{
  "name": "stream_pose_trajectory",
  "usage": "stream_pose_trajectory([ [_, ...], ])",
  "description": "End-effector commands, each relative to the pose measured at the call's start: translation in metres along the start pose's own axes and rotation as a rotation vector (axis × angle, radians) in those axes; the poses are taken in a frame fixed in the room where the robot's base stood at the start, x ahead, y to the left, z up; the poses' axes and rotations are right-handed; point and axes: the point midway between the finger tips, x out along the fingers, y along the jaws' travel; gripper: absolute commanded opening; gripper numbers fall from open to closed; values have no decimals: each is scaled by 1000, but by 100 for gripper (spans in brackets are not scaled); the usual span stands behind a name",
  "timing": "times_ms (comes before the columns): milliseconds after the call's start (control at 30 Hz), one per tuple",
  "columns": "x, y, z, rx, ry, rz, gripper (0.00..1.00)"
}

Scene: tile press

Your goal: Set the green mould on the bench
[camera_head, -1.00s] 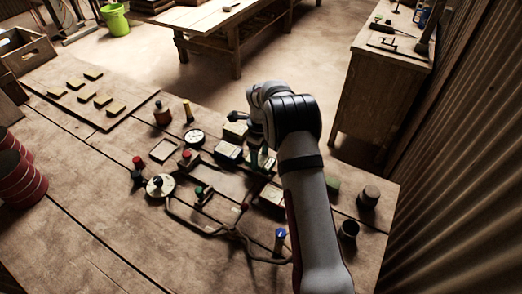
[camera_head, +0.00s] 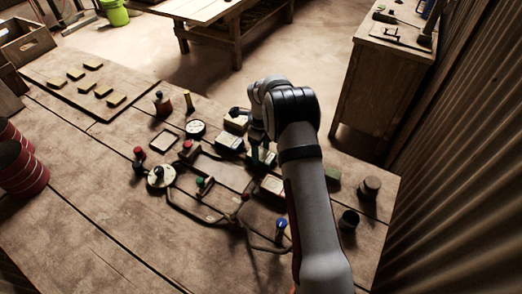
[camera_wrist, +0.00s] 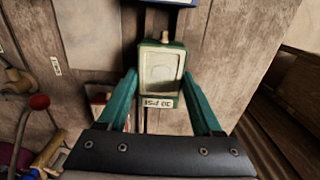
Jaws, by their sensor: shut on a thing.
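The green mould (camera_wrist: 160,92) shows in the wrist view with a pale tile-like face inside its green rim and a small knob at its far end. My gripper (camera_wrist: 159,76) has its two teal fingers shut on the sides of this mould. In the head view my gripper (camera_head: 263,157) is over the middle right of the bench (camera_head: 75,215), and my arm hides most of the mould. I cannot tell whether the mould touches the wood below it.
A blue-edged mould (camera_head: 230,143) sits just left of my gripper, and a red-edged mould (camera_head: 271,185) is close in front. A blue-topped valve (camera_head: 281,226) and pipes lie nearer. Dark cups (camera_head: 369,187) stand to the right.

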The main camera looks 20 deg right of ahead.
Motion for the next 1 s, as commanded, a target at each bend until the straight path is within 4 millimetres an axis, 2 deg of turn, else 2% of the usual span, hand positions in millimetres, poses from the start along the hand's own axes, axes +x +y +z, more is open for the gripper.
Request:
stream_pose_trajectory([
  [133, 2, 0, 0, 0, -1, -1, 0],
  [167, 2, 0, 0, 0, -1, -1, 71],
  [333, 2, 0, 0, 0, -1, -1, 100],
  [567, 1, 0, 0, 0, 0, 0, 100],
  [667, -9, -1, 0, -1, -2, -3, 100],
  [767, -34, -1, 1, 1, -4, -4, 100],
  [1000, -111, -1, 0, 1, -4, -5, 100],
])
